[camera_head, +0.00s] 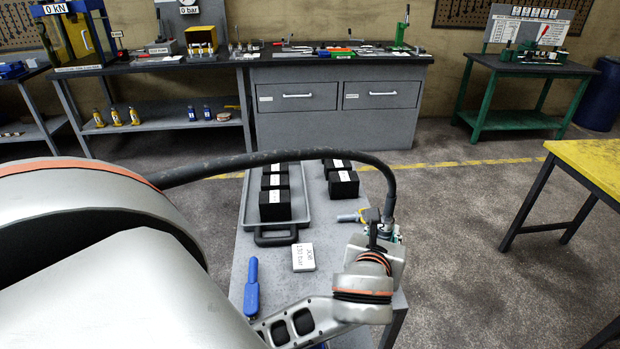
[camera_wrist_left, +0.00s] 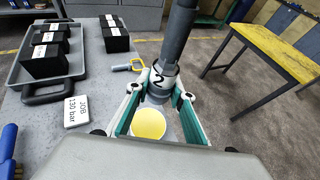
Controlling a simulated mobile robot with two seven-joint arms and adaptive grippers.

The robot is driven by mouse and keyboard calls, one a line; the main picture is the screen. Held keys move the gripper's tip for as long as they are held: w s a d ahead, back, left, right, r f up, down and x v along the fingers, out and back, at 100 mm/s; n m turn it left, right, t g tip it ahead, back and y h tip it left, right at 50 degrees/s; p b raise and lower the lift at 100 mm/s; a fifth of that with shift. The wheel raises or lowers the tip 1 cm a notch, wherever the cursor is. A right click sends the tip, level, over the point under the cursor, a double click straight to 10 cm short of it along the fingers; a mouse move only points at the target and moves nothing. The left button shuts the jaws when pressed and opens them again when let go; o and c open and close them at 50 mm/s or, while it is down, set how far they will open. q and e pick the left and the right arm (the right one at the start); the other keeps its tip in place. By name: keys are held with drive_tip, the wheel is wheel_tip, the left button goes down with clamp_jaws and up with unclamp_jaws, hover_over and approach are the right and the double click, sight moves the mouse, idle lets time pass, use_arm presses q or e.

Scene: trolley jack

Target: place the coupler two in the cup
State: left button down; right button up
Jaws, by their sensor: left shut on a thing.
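My left gripper (camera_head: 378,240) is above the near right end of the grey bench. In the left wrist view its green and white fingers (camera_wrist_left: 160,92) are shut on coupler two (camera_wrist_left: 162,82), a grey metal fitting marked "2" on the end of a thick dark hose (camera_wrist_left: 178,38). A round, pale-rimmed thing with a yellow disc (camera_wrist_left: 149,123), perhaps the cup, shows between the fingers. Its distance from the coupler's lower end cannot be told. My right gripper is not in view.
On the bench (camera_head: 237,268) are a grey tray (camera_head: 304,205) with black blocks, two more black blocks (camera_head: 343,184), a "JOB 130 bar" card (camera_head: 303,257), a blue-handled tool (camera_head: 252,287) and a yellow-handled piece (camera_wrist_left: 122,67). A yellow-topped table (camera_head: 595,165) stands right.

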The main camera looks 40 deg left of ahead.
use_arm(q)
drive_tip(key=w+a+f, duration=0.3)
drive_tip(key=w+a, duration=0.2)
wheel_tip(320, 180, up, 4)
drive_tip(key=n+y, duration=0.1)
hover_over(325, 213)
drive_tip(key=shift+g, duration=0.3)
wheel_tip(325, 213, down, 14)
drive_tip(key=shift+s+f+b, duration=0.15)
drive_tip(key=shift+f+b, duration=0.05)
drive_tip(key=shift+b, duration=0.4)
drive_tip(key=shift+f, duration=0.65)
wheel_tip(325, 213, down, 3)
drive_tip(key=shift+f+b, duration=0.15)
drive_tip(key=shift+b, duration=0.3)
drive_tip(key=shift+f, duration=0.5)
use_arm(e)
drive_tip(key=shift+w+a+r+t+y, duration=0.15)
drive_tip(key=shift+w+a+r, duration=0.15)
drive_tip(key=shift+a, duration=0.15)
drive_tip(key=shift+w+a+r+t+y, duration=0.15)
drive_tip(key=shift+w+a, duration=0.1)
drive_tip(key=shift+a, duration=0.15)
